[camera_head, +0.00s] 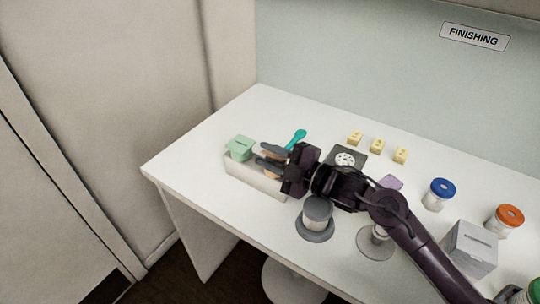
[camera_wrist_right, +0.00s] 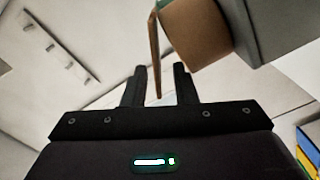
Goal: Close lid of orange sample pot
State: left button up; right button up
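The orange sample pot is a small orange-brown box (camera_wrist_right: 200,38) in the right wrist view, with a thin lid (camera_wrist_right: 154,50) of the same colour standing open beside it. In the head view only a bit of orange (camera_head: 269,156) shows by my right gripper (camera_head: 268,155), at the white rack (camera_head: 256,178). My right gripper (camera_wrist_right: 160,85) is open. The lower edge of the lid lies between its fingers, with gaps visible beside it; I cannot tell if either finger touches. The gripper hides most of the pot in the head view. My left gripper is not in view.
A green pot (camera_head: 239,147) sits at the rack's left end. Yellow blocks (camera_head: 377,146) line the back.

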aim_at(270, 156)
pick_arm(q)
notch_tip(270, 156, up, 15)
jog(key=p, duration=1.4)
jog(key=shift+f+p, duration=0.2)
jog(key=shift+p, duration=0.1)
pick_arm(e)
notch_tip(270, 156, up, 20)
